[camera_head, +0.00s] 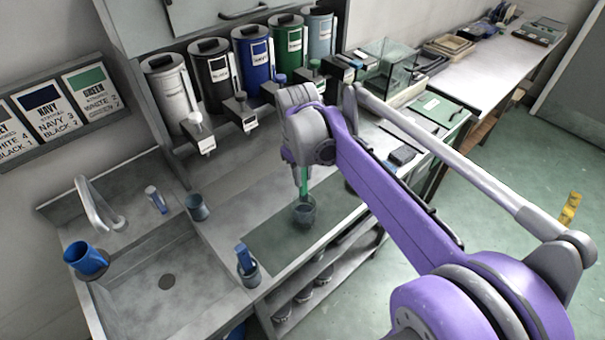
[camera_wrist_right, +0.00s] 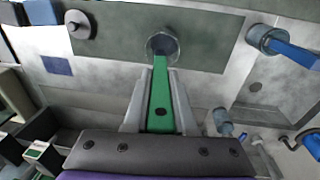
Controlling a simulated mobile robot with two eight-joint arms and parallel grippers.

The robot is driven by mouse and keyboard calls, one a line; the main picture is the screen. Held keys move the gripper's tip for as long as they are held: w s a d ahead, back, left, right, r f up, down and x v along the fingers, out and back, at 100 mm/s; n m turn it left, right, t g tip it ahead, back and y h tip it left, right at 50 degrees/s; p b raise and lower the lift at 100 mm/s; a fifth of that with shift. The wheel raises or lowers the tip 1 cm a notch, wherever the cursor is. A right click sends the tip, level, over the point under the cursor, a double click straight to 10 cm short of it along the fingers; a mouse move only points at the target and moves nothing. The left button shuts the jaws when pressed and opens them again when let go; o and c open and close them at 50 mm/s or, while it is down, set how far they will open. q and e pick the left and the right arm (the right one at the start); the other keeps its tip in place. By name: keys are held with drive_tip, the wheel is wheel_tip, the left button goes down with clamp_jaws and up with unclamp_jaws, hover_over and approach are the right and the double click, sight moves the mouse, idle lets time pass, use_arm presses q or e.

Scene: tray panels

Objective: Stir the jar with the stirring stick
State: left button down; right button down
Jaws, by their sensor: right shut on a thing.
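The jar (camera_head: 304,214) is a small grey cup standing on a dark green mat. It also shows in the right wrist view (camera_wrist_right: 154,45), near the top. The green stirring stick (camera_head: 304,178) points down, and its lower end is inside the jar's mouth. My right gripper (camera_head: 301,164) is above the jar, partly hidden by its own wrist. In the right wrist view its two fingers (camera_wrist_right: 160,112) are shut on the green stick (camera_wrist_right: 162,92). The inside of the jar is mostly hidden. My left gripper is not in view.
A grey cup (camera_head: 252,276) with a blue stick (camera_head: 243,255) stands at the counter's front edge. Another grey cup (camera_head: 197,207) stands beside the sink (camera_head: 205,262). A blue mug (camera_head: 85,258) is at the left. Several paint dispensers (camera_head: 252,60) line the wall behind.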

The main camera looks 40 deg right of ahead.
idle(0.3)
wheel_tip(320, 180, up, 5)
drive_tip(key=shift+r+p, duration=0.1)
drive_tip(key=shift+p, duration=0.25)
drive_tip(key=shift+w, duration=0.1)
idle(0.4)
